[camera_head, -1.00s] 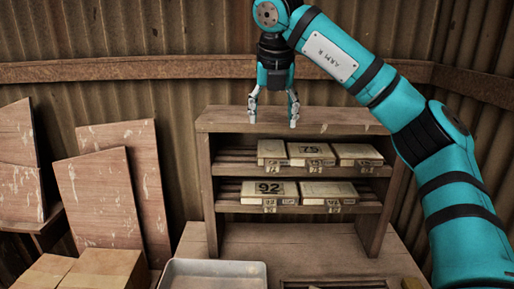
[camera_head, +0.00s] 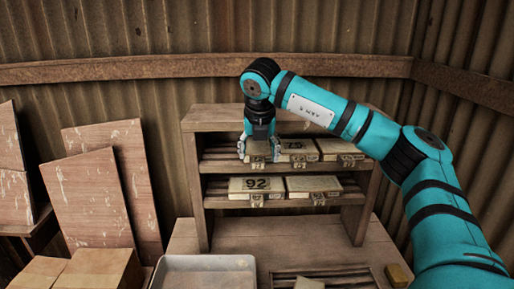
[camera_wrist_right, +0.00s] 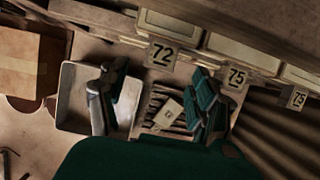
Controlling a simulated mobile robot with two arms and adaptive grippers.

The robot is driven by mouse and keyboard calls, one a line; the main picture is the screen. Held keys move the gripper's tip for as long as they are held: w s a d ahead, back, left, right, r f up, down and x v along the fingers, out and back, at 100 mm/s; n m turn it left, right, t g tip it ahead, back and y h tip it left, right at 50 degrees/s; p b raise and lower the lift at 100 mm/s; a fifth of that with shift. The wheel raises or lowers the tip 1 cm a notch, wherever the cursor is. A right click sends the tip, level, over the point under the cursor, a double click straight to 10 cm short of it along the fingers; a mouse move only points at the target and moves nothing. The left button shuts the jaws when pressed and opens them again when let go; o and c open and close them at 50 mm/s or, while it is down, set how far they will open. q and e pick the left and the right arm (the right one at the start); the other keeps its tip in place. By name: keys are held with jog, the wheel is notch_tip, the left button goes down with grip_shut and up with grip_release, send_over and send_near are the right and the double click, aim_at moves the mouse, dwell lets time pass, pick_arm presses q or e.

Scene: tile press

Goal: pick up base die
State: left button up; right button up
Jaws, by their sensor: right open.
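Several flat, pale dies lie on a two-level wooden shelf (camera_head: 192,160). On the upper level, one die is largely hidden behind my right gripper (camera_head: 259,157), with a middle die (camera_head: 299,148) and a right die (camera_head: 338,148) beside it. The lower level holds a die marked 92 (camera_head: 257,184) and another die (camera_head: 313,184). I cannot tell which one is the base die. My right gripper is open, points down and is empty, in front of the upper level's left part. The right wrist view shows tags 72 (camera_wrist_right: 161,54), 75 (camera_wrist_right: 236,77) and 76 (camera_wrist_right: 298,97). My left gripper is not in view.
A metal tray (camera_head: 206,262) and a slotted panel (camera_head: 325,279) are on the bench (camera_head: 290,243) below the shelf. Cardboard boxes (camera_head: 100,268) and leaning boards (camera_head: 85,200) stand at the left. The shelf's top board (camera_head: 215,118) is close behind my right arm.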

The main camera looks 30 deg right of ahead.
aim_at(258, 162)
jog(key=p+x, duration=0.1)
jog(key=x, duration=0.3)
jog(key=shift+f, duration=0.1)
grip_shut()
